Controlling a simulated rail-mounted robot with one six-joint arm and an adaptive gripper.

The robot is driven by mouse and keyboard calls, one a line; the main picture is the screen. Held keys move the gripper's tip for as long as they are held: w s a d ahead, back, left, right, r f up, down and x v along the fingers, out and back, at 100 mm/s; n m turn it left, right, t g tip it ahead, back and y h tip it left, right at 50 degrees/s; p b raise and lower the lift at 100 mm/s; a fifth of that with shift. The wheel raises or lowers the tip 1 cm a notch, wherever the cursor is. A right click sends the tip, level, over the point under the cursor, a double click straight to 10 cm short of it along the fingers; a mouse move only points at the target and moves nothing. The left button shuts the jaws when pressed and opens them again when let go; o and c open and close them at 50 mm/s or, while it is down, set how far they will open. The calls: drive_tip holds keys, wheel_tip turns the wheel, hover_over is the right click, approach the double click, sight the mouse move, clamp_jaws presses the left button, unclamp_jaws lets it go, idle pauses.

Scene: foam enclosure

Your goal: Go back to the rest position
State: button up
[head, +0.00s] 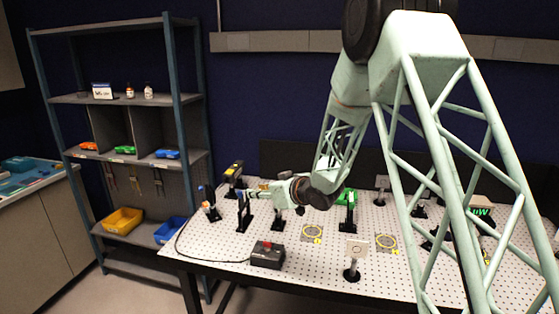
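My arm comes down from the upper right and reaches over the perforated optical table (225,250). My gripper (250,189) points left over the left part of the table, near several small black post-mounted parts. It is small in the head view, and its fingers blend with the dark mounts behind them. I cannot tell whether it is open or shut, or whether it touches or holds anything.
A black box with a red top (267,254) and a cable sits at the table's front left. A post-mounted plate (354,262) stands at the front middle. Yellow ring markers (312,233) lie on the table. A shelf rack (112,98) with coloured bins stands left.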

drive_tip(key=s+d+r+m+h+b, duration=0.1)
drive_tip(key=s+d+r+m+h, duration=0.35)
drive_tip(key=d+r, duration=0.85)
drive_tip(key=s+d+r+h, duration=0.2)
drive_tip(key=s+d, duration=0.5)
drive_tip(key=s, duration=0.1)
drive_tip(key=s+d+r+h, duration=0.2)
drive_tip(key=s+d+r, duration=0.1)
drive_tip(key=s+d, duration=0.45)
drive_tip(key=s+d+f+m+g+b, duration=0.1)
drive_tip(key=s+d+m+g, duration=0.1)
drive_tip(key=s, duration=2.1)
drive_tip(key=s+d+f+m+g+b, duration=0.1)
drive_tip(key=s+d+m+g, duration=0.1)
drive_tip(key=s, duration=2.1)
drive_tip(key=shift+d+g+h+b, duration=0.3)
drive_tip(key=shift+d+g+h, duration=0.05)
drive_tip(key=shift+g, duration=0.55)
drive_tip(key=shift+d+f, duration=0.1)
drive_tip(key=shift+d, duration=0.05)
